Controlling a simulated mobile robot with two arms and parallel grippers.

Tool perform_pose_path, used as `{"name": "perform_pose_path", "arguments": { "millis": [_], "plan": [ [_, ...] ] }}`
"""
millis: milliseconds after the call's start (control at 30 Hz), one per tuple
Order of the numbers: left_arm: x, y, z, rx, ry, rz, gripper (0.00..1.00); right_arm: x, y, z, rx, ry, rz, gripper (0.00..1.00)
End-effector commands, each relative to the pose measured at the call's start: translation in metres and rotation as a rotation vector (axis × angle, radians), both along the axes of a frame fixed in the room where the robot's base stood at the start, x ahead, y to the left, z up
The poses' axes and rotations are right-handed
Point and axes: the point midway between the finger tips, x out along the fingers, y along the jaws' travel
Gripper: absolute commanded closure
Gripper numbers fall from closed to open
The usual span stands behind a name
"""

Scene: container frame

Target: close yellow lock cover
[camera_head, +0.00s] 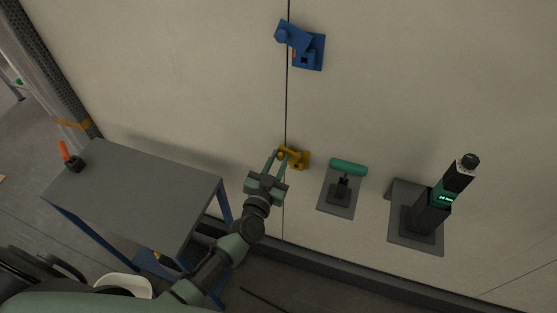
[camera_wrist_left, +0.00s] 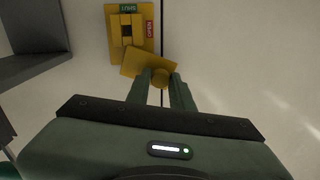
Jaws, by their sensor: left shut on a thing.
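The yellow lock (camera_head: 298,159) is fixed to the pale wall beside a vertical seam in the head view. In the left wrist view its yellow base plate (camera_wrist_left: 145,45) carries a green label and a red label. The yellow cover (camera_wrist_left: 140,62) is swung out below the base plate at a tilt, with a round knob (camera_wrist_left: 160,77) at its end. My left gripper (camera_head: 277,156) is at the lock's left side. In the left wrist view its two fingers (camera_wrist_left: 160,84) are closed around the knob. My right gripper is not in view.
A blue lock (camera_head: 311,54) is higher on the wall. A green-handled fixture (camera_head: 341,190) and a dark upright device (camera_head: 431,211) are mounted to the right. A grey table (camera_head: 140,190) with an orange-handled object (camera_head: 68,155) stands at left.

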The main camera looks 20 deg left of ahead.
Motion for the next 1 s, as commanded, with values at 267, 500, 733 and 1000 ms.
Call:
{"name": "perform_pose_path", "arguments": {
  "millis": [267,500,733,1000],
  "plan": [
    [0.000,0.001,-0.007,-0.124,0.004,-0.001,1.00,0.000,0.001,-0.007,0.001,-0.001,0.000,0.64],
    [0.000,0.004,-0.017,-0.332,0.011,0.001,1.00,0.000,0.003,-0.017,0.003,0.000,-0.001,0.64],
    [0.000,0.003,-0.028,-0.550,0.019,0.000,1.00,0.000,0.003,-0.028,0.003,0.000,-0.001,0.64],
    [0.000,0.000,-0.040,-0.807,0.028,0.001,1.00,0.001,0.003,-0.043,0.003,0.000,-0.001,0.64]
  ]
}}
